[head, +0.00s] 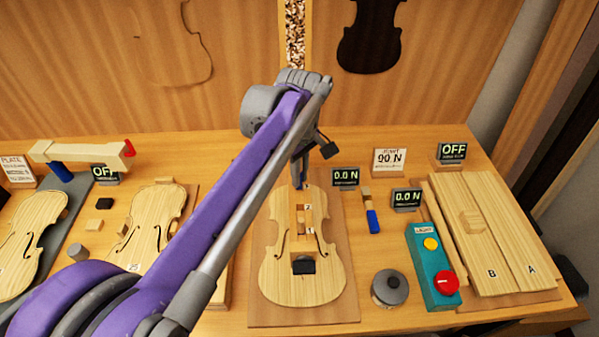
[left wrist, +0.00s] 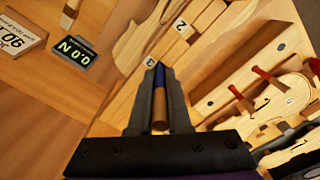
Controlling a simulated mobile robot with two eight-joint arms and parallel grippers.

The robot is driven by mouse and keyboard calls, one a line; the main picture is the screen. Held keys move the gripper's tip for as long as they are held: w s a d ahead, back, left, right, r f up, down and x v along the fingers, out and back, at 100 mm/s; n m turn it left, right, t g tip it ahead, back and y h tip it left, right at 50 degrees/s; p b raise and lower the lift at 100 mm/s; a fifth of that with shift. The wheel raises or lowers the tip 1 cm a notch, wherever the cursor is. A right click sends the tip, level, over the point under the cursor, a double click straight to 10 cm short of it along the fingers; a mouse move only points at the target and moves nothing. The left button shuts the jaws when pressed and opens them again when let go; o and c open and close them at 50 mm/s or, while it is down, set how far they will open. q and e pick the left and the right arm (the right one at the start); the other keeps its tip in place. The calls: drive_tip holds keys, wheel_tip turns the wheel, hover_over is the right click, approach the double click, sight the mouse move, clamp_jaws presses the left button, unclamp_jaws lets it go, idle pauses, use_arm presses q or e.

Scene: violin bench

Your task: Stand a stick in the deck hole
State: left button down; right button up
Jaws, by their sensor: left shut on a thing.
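My left gripper (head: 300,180) is over the upper end of a violin body (head: 275,270), pointing down. In the left wrist view the gripper (left wrist: 160,105) is shut on a slim stick (left wrist: 159,100), blue at its far part and brown wood nearer the palm. In the head view the stick cannot be made out at the fingers. Light wood pieces with labels 2 and 1 (head: 300,220) lie along the violin's middle. I cannot make out the deck hole or whether the stick touches anything. My right gripper is not in view.
A black block (head: 303,265) lies on the violin. To the right are a force display (head: 345,177), a blue-and-wood piece (head: 373,220), a round grey knob (head: 389,288), a teal switch box (head: 432,265) and boards A and B (head: 485,235). More violin plates (head: 150,220) lie left.

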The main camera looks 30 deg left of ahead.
use_arm(q)
drive_tip(key=shift+f+b, duration=0.35)
drive_tip(key=shift+f, duration=0.35)
drive_tip(key=c, duration=0.8)
unclamp_jaws()
wheel_tip(320, 180, up, 11)
drive_tip(key=shift+f+p, duration=0.1)
drive_tip(key=shift+p, duration=0.35)
